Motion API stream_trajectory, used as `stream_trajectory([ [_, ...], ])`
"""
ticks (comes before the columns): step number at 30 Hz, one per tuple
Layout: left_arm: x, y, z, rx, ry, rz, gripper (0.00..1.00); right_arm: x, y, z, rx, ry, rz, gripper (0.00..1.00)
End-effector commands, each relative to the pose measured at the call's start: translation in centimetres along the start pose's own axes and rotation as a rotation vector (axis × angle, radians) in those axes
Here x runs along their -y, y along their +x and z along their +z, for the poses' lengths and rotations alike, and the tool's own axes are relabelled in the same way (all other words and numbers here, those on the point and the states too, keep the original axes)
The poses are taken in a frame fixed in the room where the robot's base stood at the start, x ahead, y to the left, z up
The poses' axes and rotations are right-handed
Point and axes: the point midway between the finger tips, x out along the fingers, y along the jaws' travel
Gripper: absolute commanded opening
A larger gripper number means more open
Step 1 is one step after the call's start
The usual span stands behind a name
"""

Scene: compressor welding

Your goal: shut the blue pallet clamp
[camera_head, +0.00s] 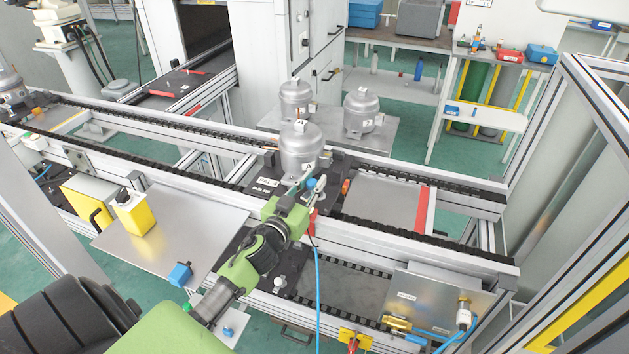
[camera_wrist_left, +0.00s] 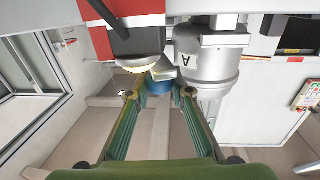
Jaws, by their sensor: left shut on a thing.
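The blue pallet clamp (camera_head: 317,184) shows as a small blue part at the front of the black pallet (camera_head: 262,172), partly hidden by my left gripper. My green left gripper (camera_head: 303,190) reaches up to it from below. In the left wrist view the blue clamp (camera_wrist_left: 158,86) sits between the two fingertips (camera_wrist_left: 159,94), which are shut on it. A grey compressor (camera_head: 302,152) stands upright on the pallet just behind the clamp. It also shows close by in the left wrist view (camera_wrist_left: 207,72), with a letter A on it. My right gripper is not in view.
Two more compressors (camera_head: 295,98) (camera_head: 361,108) stand on a plate behind the conveyor rail (camera_head: 420,172). A blue hose (camera_head: 318,290) hangs beside my gripper.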

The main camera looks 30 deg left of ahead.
Motion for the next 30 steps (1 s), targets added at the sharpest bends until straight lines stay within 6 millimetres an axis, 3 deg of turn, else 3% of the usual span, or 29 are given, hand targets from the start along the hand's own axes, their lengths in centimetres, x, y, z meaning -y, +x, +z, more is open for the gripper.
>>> stream_trajectory([
  [7,1.0,0.3,0.0,0.005,0.011,0.230,0.00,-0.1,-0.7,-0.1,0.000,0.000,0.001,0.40],
  [15,1.6,0.7,0.3,0.003,0.010,0.439,0.00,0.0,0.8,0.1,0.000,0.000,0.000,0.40],
  [30,1.8,1.0,0.1,0.002,0.003,0.616,0.00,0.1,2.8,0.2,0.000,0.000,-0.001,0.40],
])
